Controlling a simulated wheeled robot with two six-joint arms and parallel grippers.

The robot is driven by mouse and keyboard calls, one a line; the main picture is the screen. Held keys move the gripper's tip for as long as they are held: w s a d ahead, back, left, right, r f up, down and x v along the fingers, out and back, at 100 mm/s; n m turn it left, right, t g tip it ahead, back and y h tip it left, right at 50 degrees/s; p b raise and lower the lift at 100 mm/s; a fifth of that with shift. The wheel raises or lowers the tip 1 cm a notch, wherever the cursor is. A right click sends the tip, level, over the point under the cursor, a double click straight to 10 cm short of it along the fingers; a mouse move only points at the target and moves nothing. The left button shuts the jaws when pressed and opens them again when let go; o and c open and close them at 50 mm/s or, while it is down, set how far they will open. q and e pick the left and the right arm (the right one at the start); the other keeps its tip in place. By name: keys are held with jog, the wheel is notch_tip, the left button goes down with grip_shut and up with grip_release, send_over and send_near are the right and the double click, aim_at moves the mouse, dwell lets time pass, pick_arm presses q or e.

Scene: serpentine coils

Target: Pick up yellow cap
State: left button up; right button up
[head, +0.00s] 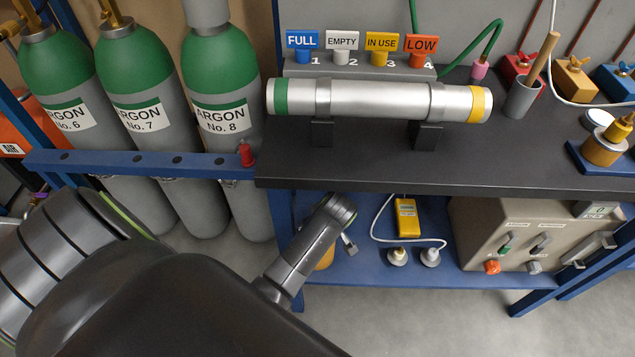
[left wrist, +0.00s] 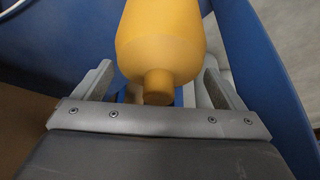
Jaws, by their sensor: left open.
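The yellow cap (left wrist: 160,42) fills the upper middle of the left wrist view. It is rounded, with a narrower stub at its near end. In the head view only a small piece of the yellow cap (head: 326,259) shows at the lower shelf, mostly hidden behind my left arm. My left gripper (left wrist: 158,70) is open, with one finger on each side of the cap's stub end. Gaps show between the fingers and the cap. In the head view the left gripper is mostly hidden by its own wrist. My right gripper is not in view.
The dark bench top (head: 560,178) overhangs the blue lower shelf (head: 365,268). A yellow meter (head: 407,218) with a white cable and a beige box (head: 505,240) sit there. Argon cylinders (head: 222,90) stand left behind a blue rail (head: 110,162). A metal tube (head: 375,99) rests above.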

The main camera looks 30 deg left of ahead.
pick_arm(q)
jog(key=shift+a+f, duration=0.15)
jog(key=shift+f, duration=0.15)
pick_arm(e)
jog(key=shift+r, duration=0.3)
pick_arm(q)
jog(key=shift+w, duration=0.1)
jog(key=c, duration=1.6)
jog(key=shift+c, duration=0.2)
jog(key=shift+r, duration=0.15)
